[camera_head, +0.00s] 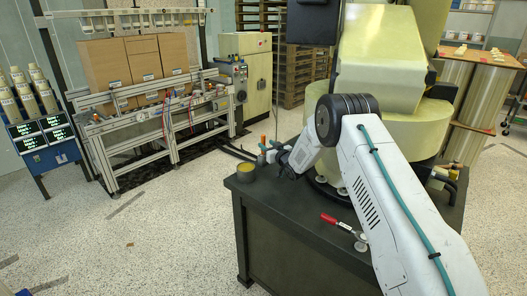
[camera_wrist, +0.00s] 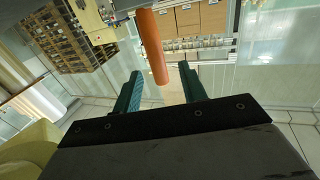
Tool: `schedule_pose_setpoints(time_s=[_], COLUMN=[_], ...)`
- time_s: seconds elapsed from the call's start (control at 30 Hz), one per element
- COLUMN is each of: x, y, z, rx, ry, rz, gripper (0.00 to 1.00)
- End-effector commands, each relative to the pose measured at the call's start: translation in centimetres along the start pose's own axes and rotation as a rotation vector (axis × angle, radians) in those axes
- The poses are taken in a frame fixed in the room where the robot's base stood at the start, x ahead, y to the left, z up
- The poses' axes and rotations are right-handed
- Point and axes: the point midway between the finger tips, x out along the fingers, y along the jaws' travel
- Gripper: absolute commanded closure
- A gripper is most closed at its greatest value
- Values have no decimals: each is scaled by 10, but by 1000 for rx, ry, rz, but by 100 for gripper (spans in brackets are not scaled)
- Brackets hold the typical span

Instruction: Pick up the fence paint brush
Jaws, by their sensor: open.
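An upright orange handle (camera_head: 263,141) stands at the back left of the dark table, beside my gripper (camera_head: 272,155). It looks like the fence paint brush, but no bristles show. In the wrist view the orange handle (camera_wrist: 152,48) comes down from the top edge, and its rounded end shows in the gap between the two green fingers of my gripper (camera_wrist: 160,82). The fingers are apart, and I see no contact with the handle. The handle's other end is cut off there.
The dark table (camera_head: 300,240) also bears a yellow-topped can (camera_head: 246,172) near its left corner and a red-handled tool (camera_head: 337,222) in front. A yellow-green machine body (camera_head: 385,120) stands behind my arm. Cardboard boxes (camera_head: 140,62) stand on a frame at back left.

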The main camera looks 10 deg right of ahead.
Motion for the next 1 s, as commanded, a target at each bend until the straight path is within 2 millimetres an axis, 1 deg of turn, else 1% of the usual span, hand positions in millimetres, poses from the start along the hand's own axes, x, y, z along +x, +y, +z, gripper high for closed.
schedule_pose_setpoints(time_s=[0.2, 0.3, 0.4, 0.6, 0.67, 0.7, 0.73, 0.77, 1.0], x=[33, 43, 47, 47, 47, 47, 47, 47, 47], y=[2, 2, 3, 2, 2, 2, 3, 3, 3], z=[-2, -2, -2, -2, -2, -2, -2, -2, -3], rx=[-1, 0, 0, 0, 0, 0, 0, 0, 0], ry=[0, 0, -1, -2, -2, -2, -2, -2, -1], rz=[-1, 0, 1, 1, 1, 1, 1, 1, 1], gripper=[58, 58, 58, 58, 75, 86, 94, 100, 100])
